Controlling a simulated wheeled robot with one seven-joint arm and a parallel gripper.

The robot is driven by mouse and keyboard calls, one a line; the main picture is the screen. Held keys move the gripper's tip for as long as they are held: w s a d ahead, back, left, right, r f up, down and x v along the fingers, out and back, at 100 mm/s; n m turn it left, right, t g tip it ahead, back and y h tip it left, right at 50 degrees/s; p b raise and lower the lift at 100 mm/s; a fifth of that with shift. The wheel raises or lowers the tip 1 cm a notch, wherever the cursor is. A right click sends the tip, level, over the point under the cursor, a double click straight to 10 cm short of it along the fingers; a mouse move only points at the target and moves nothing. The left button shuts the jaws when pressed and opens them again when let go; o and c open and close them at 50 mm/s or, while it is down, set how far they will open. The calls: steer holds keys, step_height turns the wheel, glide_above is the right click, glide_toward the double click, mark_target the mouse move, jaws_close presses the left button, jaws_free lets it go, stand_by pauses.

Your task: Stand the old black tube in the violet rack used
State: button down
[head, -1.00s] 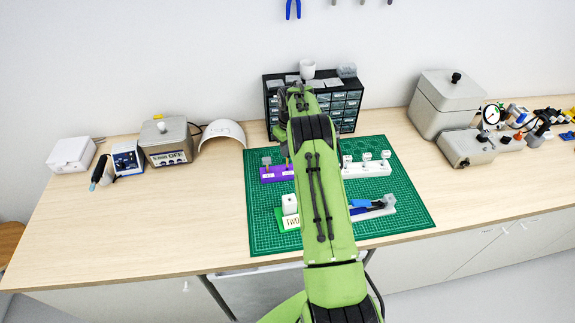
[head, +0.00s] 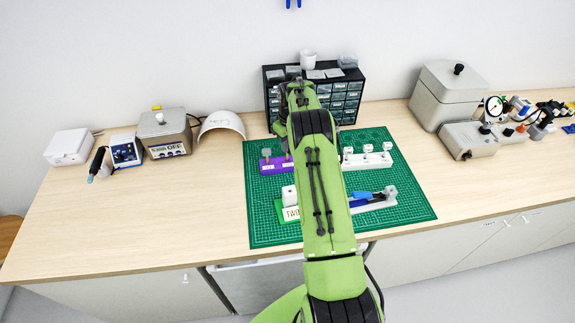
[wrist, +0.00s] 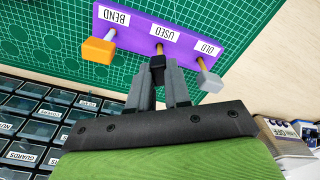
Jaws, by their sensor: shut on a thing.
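The violet rack (wrist: 190,28) carries the labels BEND, USED and OLD in the wrist view. In the head view the rack (head: 266,167) is partly hidden behind my arm. My gripper (wrist: 158,80) is shut on the black tube's dark cap (wrist: 157,62). The tube's yellowish stem points at the rack by the USED label and appears to be in or just over that place; its depth is hard to tell. An orange-capped tube (wrist: 98,50) stands at BEND. A grey-capped tube (wrist: 209,81) stands at OLD. In the head view my arm hides the gripper.
The rack stands on a green cutting mat (head: 262,220). A white rack (head: 367,161) with white-capped pieces is to the right. A black drawer cabinet (head: 347,103) stands close behind.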

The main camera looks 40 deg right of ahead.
steer(key=shift+f+b, duration=0.4)
steer(key=shift+f, duration=0.25)
steer(key=c, duration=1)
jaws_free()
step_height(320, 180, up, 16)
steer(key=s+p, duration=0.1)
steer(key=shift+s, duration=0.1)
